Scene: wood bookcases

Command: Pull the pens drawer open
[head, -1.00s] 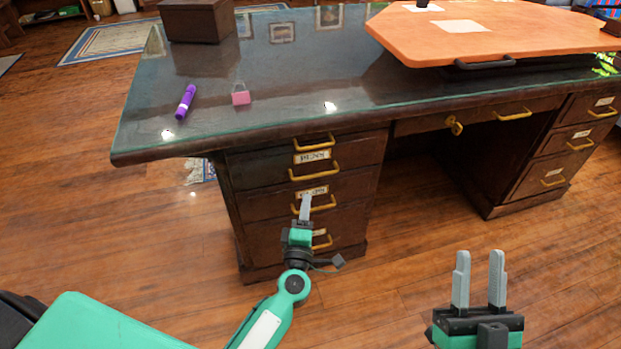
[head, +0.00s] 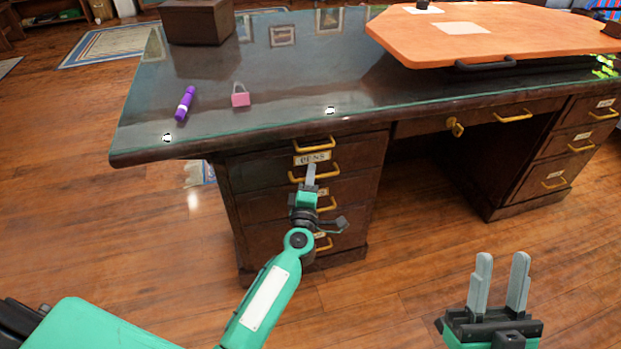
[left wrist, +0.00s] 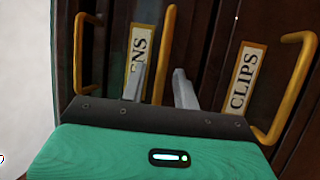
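The pens drawer (head: 270,173) is in the desk's left pedestal, under the top drawer, and looks shut. Its label reads "PENS" (head: 312,158), with a brass bar handle (head: 328,170) below it. In the left wrist view the label is partly hidden by a finger, and the handle (left wrist: 169,40) runs between my finger outlines. My left gripper (head: 311,168) is open at this handle; it also shows in the left wrist view (left wrist: 160,70). I cannot tell whether the fingers touch or surround the bar. My right gripper (head: 502,256) is open and empty, over the floor.
A "CLIPS" drawer label (left wrist: 243,78) and its handle (left wrist: 300,80) are beside my left gripper. The glass desktop (head: 290,90) overhangs the drawers. It carries a purple marker (head: 185,103), a pink padlock (head: 240,100), a brown box (head: 197,22) and an orange board (head: 490,35). Floor in front is open.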

